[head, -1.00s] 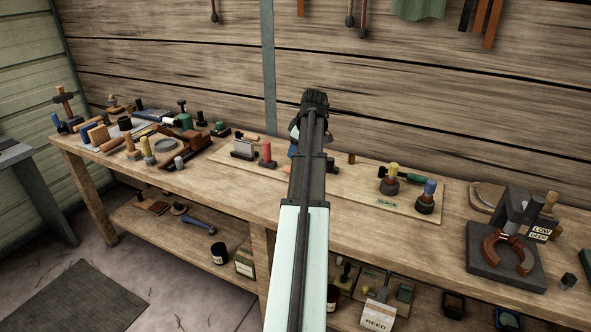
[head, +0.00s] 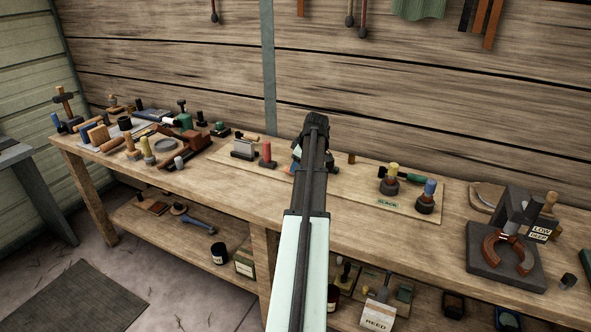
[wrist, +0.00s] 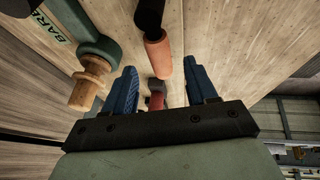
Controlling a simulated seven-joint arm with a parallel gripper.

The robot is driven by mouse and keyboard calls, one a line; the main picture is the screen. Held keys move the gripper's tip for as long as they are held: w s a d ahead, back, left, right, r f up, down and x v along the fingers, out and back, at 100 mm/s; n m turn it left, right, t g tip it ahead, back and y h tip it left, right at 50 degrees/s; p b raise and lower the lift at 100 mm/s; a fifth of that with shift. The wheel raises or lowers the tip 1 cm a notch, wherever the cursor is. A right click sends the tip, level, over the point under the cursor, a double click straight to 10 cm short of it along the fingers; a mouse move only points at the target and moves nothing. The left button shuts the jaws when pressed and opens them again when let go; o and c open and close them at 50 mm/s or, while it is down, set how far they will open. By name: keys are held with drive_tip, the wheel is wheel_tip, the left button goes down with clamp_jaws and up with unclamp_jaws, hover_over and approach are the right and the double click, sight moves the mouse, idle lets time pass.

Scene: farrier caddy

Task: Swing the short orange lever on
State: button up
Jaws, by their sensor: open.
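In the wrist view, the short orange lever (wrist: 158,52) shows as an orange grip joined to a black part, ahead of my gripper (wrist: 162,88). Its near end is at about the level of the blue fingertips, between their lines. My gripper is open, with a finger to either side and a visible gap to the lever. I cannot tell how deep the lever is between the fingers. In the head view, my arm hides most of the gripper and the lever; a small orange piece (head: 287,168) shows beside the arm.
A dark red piece (wrist: 157,98) shows between the fingers. In the head view, a red peg (head: 265,155) and yellow-topped knob (head: 392,172) flank my arm.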

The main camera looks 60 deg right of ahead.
drive_tip(key=shift+x, duration=1.9)
drive_tip(key=shift+c, duration=0.3)
clamp_jaws()
